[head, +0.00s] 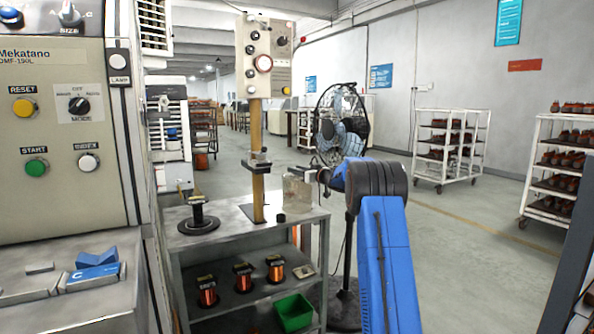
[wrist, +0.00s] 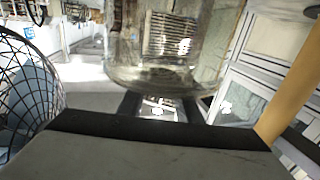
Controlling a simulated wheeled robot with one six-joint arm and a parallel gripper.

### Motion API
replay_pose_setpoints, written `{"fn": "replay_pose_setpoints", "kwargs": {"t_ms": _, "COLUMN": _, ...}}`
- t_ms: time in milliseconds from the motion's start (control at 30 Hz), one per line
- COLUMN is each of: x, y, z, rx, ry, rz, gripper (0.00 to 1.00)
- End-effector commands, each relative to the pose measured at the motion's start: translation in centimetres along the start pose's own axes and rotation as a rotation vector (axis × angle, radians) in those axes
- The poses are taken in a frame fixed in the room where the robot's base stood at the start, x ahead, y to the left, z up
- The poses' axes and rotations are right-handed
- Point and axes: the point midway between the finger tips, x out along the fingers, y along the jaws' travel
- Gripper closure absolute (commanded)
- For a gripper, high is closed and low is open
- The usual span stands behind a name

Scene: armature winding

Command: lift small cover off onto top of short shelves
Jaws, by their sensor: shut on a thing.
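The small cover (head: 297,192) is a clear, glassy, jar-like piece at the right end of the short shelves' top. In the wrist view the cover (wrist: 165,45) fills the upper middle, with its rounded edge just beyond my fingers. My gripper (head: 318,176) is shut on the cover from the right; its fingers (wrist: 160,106) also show in the wrist view. The short shelves (head: 225,244) have a grey top. The cover appears over that top near its right edge; I cannot tell whether it touches.
A wooden post (head: 257,150) with a control box stands on the top beside the cover. A black spool (head: 198,217) stands at the left. Copper coils (head: 243,277) and a green bin (head: 293,313) sit below. A fan (head: 341,125) stands behind my arm.

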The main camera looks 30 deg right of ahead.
Motion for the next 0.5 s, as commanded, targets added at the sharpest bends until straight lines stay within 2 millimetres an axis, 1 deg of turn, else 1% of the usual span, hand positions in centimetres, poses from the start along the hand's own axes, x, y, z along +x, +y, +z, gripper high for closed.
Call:
{"fn": "replay_pose_setpoints", "kwargs": {"t_ms": 133, "x": -0.01, "y": 0.00, "z": -0.07, "rx": 0.000, "ry": 0.001, "rz": 0.000, "gripper": 1.00}}
{"fn": "replay_pose_setpoints", "kwargs": {"t_ms": 167, "x": -0.01, "y": 0.00, "z": -0.07, "rx": 0.000, "ry": 0.001, "rz": 0.000, "gripper": 0.64}}
{"fn": "replay_pose_setpoints", "kwargs": {"t_ms": 200, "x": -0.01, "y": 0.00, "z": -0.07, "rx": 0.000, "ry": 0.001, "rz": 0.000, "gripper": 0.54}}
{"fn": "replay_pose_setpoints", "kwargs": {"t_ms": 233, "x": -0.01, "y": 0.00, "z": -0.07, "rx": 0.000, "ry": 0.001, "rz": 0.000, "gripper": 0.47}}
{"fn": "replay_pose_setpoints", "kwargs": {"t_ms": 500, "x": -0.01, "y": 0.01, "z": 0.03, "rx": 0.001, "ry": 0.000, "rz": 0.000, "gripper": 0.47}}
